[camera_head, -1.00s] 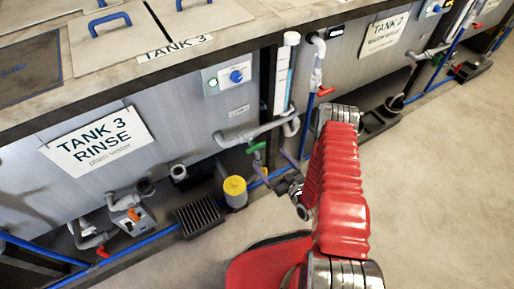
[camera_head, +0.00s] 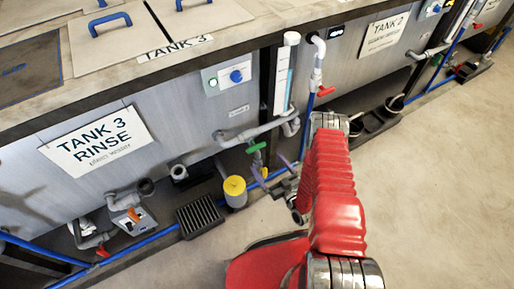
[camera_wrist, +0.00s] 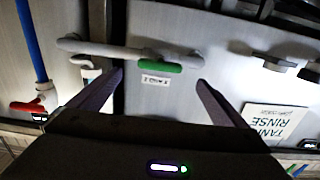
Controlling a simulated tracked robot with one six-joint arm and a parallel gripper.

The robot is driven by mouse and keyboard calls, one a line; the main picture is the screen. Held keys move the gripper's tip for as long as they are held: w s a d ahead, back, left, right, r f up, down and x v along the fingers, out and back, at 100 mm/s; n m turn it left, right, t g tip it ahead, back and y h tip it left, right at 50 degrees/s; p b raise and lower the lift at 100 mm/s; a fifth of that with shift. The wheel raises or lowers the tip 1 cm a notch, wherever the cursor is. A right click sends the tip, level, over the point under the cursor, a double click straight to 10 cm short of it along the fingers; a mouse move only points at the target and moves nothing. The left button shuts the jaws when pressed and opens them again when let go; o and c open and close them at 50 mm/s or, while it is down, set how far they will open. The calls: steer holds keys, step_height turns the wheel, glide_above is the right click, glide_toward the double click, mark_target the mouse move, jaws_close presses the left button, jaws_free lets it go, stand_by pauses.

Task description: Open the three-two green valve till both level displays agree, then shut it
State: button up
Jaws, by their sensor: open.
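The green valve handle (camera_head: 256,147) sits on the grey pipe below the tank 3 and tank 2 joint. In the wrist view the green handle (camera_wrist: 170,66) lies roughly along the pipe, above a small white label (camera_wrist: 155,79) too blurred to read. My gripper (camera_wrist: 160,80) is open, one finger on each side of the handle, with nothing between them touching it visibly. In the head view my gripper (camera_head: 271,160) is just below the valve, partly hidden by my arm. A small dark display (camera_head: 336,31) shows on the tank 2 side, its digits unreadable. I cannot make out a second display.
A white sight tube (camera_head: 285,75) stands above the pipe. A red valve handle (camera_head: 326,91) is to its right. A yellow-topped cylinder (camera_head: 235,190) and a floor grate (camera_head: 200,216) stand low on the left. The floor at right is clear.

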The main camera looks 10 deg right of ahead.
mark_target(258, 149)
steer(key=x, duration=1.1)
steer(key=shift+c, duration=0.5)
steer(key=c, duration=0.9)
